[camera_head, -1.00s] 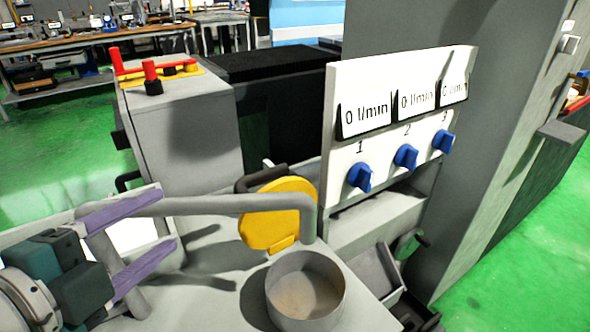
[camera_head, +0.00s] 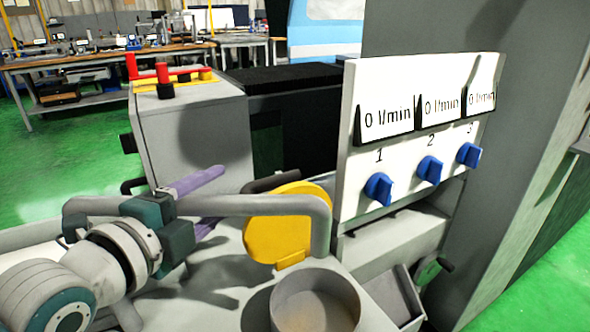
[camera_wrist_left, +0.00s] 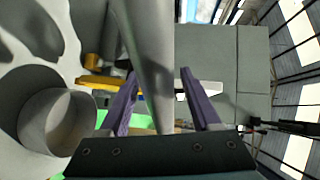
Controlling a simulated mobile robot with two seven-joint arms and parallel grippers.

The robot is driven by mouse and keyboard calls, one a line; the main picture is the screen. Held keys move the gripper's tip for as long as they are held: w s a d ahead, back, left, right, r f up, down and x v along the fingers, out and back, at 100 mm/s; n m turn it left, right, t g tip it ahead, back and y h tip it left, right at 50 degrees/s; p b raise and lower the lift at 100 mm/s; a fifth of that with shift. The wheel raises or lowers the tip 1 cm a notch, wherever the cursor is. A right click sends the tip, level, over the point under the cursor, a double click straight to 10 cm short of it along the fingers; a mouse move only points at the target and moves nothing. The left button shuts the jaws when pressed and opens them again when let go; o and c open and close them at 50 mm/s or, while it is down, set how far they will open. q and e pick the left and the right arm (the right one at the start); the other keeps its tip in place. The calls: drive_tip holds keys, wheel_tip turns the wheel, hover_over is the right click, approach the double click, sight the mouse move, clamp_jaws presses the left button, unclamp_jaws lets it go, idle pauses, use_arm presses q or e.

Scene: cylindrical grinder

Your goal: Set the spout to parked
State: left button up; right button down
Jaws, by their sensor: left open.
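The spout (camera_head: 262,205) is a grey bent pipe. It runs rightward across the machine in the head view and its end bends down above a round grey cup (camera_head: 315,305). My left gripper (camera_head: 213,199) is open at the spout's horizontal stretch, with one purple finger showing above the pipe and one below. In the left wrist view the spout (camera_wrist_left: 152,45) passes lengthwise between the two open fingers (camera_wrist_left: 157,72); I cannot tell whether it touches them. The fingers are partly hidden behind the pipe in the head view. My right gripper is not in view.
A yellow disc (camera_head: 285,225) stands close behind the spout. A white panel (camera_head: 350,200) with blue knobs (camera_head: 429,170) and 0 l/min displays is to the right. A grey box (camera_head: 190,135) with red levers stands behind. Green floor (camera_head: 50,180) is clear at left.

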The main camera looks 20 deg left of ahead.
use_arm(q)
drive_tip(key=shift+w, duration=0.15)
clamp_jaws()
idle(0.5)
idle(0.9)
